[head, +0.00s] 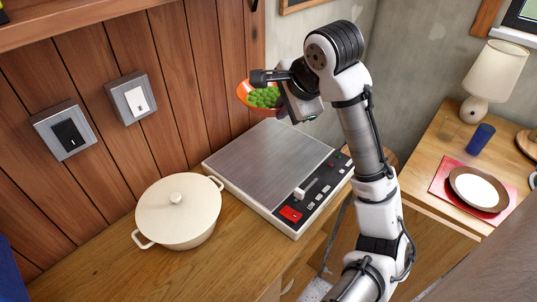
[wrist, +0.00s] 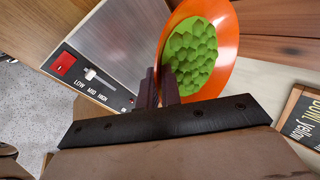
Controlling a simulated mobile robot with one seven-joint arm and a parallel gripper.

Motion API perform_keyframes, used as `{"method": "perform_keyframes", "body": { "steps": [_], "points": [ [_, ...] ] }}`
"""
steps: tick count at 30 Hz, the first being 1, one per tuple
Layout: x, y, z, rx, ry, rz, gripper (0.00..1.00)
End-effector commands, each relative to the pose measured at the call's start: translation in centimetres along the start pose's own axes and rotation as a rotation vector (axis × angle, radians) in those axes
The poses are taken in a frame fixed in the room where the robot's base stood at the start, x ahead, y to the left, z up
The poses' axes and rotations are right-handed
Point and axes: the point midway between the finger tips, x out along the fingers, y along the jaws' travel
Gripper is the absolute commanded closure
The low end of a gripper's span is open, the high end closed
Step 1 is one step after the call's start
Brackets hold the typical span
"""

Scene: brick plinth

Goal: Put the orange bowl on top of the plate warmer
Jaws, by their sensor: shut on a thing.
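The orange bowl (head: 243,92), filled with green round pieces, is held up near the wooden wall in the head view. It also shows large in the wrist view (wrist: 229,52). My gripper (wrist: 158,86) is shut on the bowl's rim. In the head view my gripper (head: 272,78) partly covers the bowl. The plate warmer (head: 265,160) is a flat box with a bare brushed-metal top and a control strip with a red switch and a slider. The bowl appears above and beyond its far edge; the exact height gap is hard to tell.
A cream lidded pot (head: 178,212) stands left of the warmer on the wooden counter (head: 115,272). Two switches are on the wall at left. A lamp (head: 493,80), blue cup (head: 480,138) and plate (head: 479,190) are on the right table. A framed sign (wrist: 304,118) shows in the wrist view.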

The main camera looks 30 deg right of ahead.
Motion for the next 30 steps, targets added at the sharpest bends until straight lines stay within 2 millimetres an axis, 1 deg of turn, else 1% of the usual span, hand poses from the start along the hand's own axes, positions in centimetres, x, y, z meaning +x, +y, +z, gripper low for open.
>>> {"method": "perform_keyframes", "body": {
  "steps": [4,15,18,21,26,30],
  "points": [
    [2.1,1.6,0.0,0.003,-0.006,0.000,1.00],
    [9.7,7.0,-0.6,0.005,-0.001,0.002,1.00],
    [11.2,8.0,-0.7,0.003,-0.002,-0.001,1.00],
    [12.2,8.7,-0.8,0.002,-0.001,-0.001,1.00],
    [13.2,9.3,-0.8,0.001,-0.001,0.000,1.00],
    [14.8,10.5,-0.9,0.003,-0.001,0.000,1.00]
  ]
}}
